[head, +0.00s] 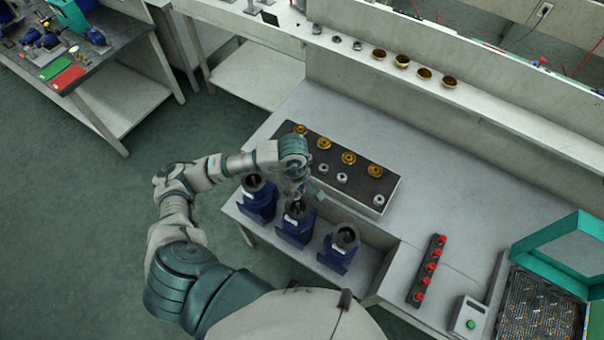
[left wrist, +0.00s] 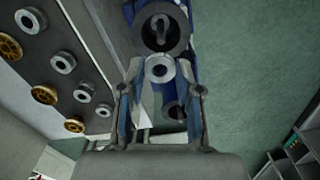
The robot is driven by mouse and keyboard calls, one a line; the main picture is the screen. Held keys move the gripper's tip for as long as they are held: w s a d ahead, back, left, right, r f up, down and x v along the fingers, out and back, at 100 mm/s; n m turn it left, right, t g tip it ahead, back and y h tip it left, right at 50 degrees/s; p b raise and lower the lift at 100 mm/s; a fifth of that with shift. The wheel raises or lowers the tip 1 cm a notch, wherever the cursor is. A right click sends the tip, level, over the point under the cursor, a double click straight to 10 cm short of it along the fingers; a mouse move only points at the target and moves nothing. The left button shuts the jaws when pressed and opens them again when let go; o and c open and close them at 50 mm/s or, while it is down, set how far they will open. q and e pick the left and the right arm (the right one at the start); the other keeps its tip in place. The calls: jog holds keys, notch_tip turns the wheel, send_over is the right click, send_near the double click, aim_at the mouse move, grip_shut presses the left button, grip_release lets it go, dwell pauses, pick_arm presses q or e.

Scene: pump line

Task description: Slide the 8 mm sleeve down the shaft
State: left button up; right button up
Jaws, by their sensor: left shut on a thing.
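My left gripper (head: 300,193) is over the row of blue pumps, close to the middle pump (head: 295,232). In the left wrist view its two fingers (left wrist: 162,88) are shut on a grey ring-shaped sleeve (left wrist: 159,68), its hole facing the camera. A blue pump (left wrist: 162,44) with a dark round opening and a grey shaft (left wrist: 159,27) lies just beyond the sleeve. The sleeve appears beside the shaft, not around it; the height between them cannot be told. The sleeve's size is not readable. My right gripper is not in view.
Blue pumps stand left (head: 257,198) and right (head: 340,247) of the middle one. A dark-topped block (head: 357,186) behind holds grey sleeves (head: 341,178) and brass rings (head: 348,157). A red-button strip (head: 429,270) and a teal-lidded box (head: 550,240) are at right. The bench middle is clear.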

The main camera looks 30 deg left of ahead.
aim_at(298, 197)
pick_arm(q)
jog(key=shift+s+d+f+n+b, duration=0.3)
jog(key=shift+d+f, duration=0.1)
jog(key=shift+d, duration=0.25)
notch_tip(298, 197, down, 2)
jog(key=shift+w+f+b, duration=0.1)
jog(key=shift+b, duration=0.3)
jog(key=shift+a, duration=0.1)
jog(key=shift+a+f, duration=0.1)
jog(key=shift+a, duration=0.1)
jog(key=shift+d, duration=0.45)
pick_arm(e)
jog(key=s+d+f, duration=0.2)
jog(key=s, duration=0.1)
pick_arm(q)
jog(key=shift+a, duration=0.2)
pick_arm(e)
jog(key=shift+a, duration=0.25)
